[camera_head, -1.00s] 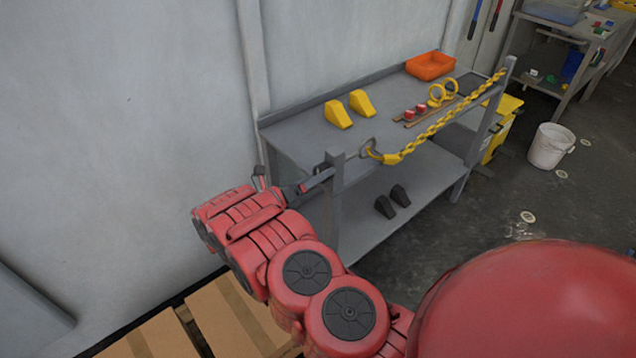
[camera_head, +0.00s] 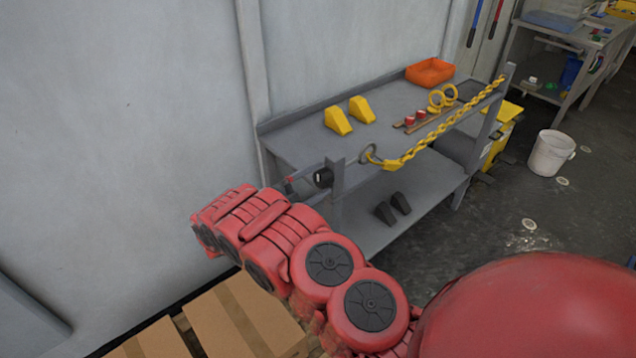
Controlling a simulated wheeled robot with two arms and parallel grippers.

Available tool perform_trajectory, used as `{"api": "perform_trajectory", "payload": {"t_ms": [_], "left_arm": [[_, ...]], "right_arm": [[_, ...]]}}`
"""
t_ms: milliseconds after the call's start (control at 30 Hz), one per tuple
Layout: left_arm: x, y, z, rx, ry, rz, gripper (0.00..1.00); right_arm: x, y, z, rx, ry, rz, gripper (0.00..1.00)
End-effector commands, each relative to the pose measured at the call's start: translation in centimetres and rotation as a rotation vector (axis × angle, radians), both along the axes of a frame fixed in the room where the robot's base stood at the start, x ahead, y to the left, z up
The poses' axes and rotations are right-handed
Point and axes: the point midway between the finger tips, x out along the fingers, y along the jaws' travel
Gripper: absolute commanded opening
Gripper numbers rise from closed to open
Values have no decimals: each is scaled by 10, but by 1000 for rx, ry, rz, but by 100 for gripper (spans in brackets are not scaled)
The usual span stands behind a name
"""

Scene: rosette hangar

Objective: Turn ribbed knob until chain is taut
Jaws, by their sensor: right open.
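The ribbed knob (camera_head: 323,177) is a small black cylinder on the left side of the near post of the grey bench. The yellow chain (camera_head: 440,131) runs from a ring (camera_head: 368,153) by that post to the far right post. It dips slightly at its near end and is otherwise close to straight. My right gripper (camera_head: 307,182) is open just left of the knob, with its fingers pointing towards it. I cannot tell whether they touch it, and my red arm partly hides the gripper. My left gripper is out of view.
The bench (camera_head: 300,139) holds two yellow wedges (camera_head: 338,120), an orange tray (camera_head: 430,72) and yellow rings (camera_head: 442,97). Black wedges (camera_head: 385,212) lie on its lower shelf. A white bucket (camera_head: 551,153) stands on the floor at right. Cardboard boxes (camera_head: 240,318) are below my arm.

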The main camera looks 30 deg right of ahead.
Motion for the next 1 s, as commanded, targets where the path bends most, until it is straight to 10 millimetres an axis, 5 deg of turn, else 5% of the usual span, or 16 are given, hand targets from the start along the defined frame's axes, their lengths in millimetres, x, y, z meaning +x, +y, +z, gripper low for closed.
{"api": "perform_trajectory", "payload": {"t_ms": [200, 667, 1000], "left_arm": [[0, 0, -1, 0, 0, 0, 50], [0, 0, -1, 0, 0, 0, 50], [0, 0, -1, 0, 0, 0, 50]], "right_arm": [[0, -1, 0, -25, 181, -1, 82], [0, 0, 0, -27, 192, -1, 82], [0, 0, 0, -27, 191, -1, 21]]}}
